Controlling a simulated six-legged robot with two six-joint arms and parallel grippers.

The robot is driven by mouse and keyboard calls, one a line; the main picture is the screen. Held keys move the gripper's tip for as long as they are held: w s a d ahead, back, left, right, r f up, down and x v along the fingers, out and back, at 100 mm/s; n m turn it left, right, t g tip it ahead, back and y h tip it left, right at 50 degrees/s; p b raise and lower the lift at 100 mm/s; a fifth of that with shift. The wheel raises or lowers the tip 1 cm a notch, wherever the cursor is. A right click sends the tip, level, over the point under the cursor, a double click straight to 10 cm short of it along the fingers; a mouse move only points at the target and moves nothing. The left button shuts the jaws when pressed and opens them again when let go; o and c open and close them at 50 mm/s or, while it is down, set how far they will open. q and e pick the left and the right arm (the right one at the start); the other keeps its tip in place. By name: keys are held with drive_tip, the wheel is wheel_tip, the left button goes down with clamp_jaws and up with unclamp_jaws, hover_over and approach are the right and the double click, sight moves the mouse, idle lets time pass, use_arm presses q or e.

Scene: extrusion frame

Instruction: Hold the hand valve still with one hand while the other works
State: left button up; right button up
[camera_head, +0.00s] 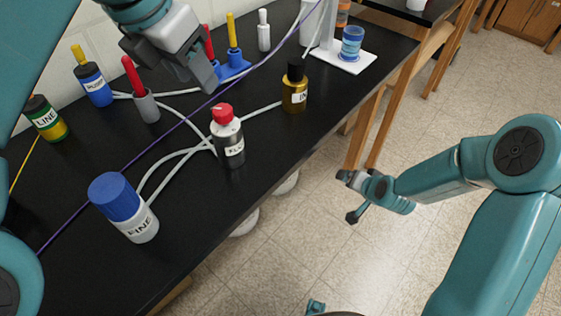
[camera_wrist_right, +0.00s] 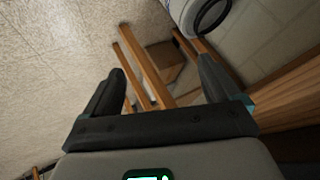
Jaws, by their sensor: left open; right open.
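I cannot pick out a hand valve for certain in either view. On the black bench stands a dark bottle with a white neck and red cap (camera_head: 228,137), with pale tubes running beside it. My left gripper (camera_head: 203,76) hangs over the back of the bench, near the blue stand with coloured handles (camera_head: 233,68). Its jaws are open, and I see nothing held. My right gripper (camera_head: 350,196) is off the bench, above the floor to the right. In the right wrist view its two dark fingers (camera_wrist_right: 162,75) are wide apart, with nothing between them.
A blue-capped white bottle (camera_head: 137,226) is near the front edge, and a gold bottle (camera_head: 294,92) is at the right. A purple cord (camera_head: 179,124) crosses the black bench (camera_head: 268,153). Several coloured tools stand along the back. Tiled floor (camera_head: 318,239) is open to the right.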

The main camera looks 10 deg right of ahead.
drive_tip(key=w+d+r+t+h, duration=0.1)
drive_tip(key=w+d+r+t, duration=0.15)
drive_tip(key=r, duration=0.55)
drive_tip(key=w+d+r+t+h, duration=0.1)
drive_tip(key=d+r, duration=0.3)
drive_tip(key=r, duration=0.4)
drive_tip(key=n+y, duration=0.9)
drive_tip(key=n, duration=0.5)
approach(228, 143)
drive_tip(key=x, duration=0.4)
drive_tip(key=d+f+x, duration=0.1)
drive_tip(key=x, duration=0.8)
drive_tip(key=shift+w+d+f, duration=0.2)
drive_tip(key=shift+w+f, duration=0.15)
drive_tip(key=shift+f, duration=0.2)
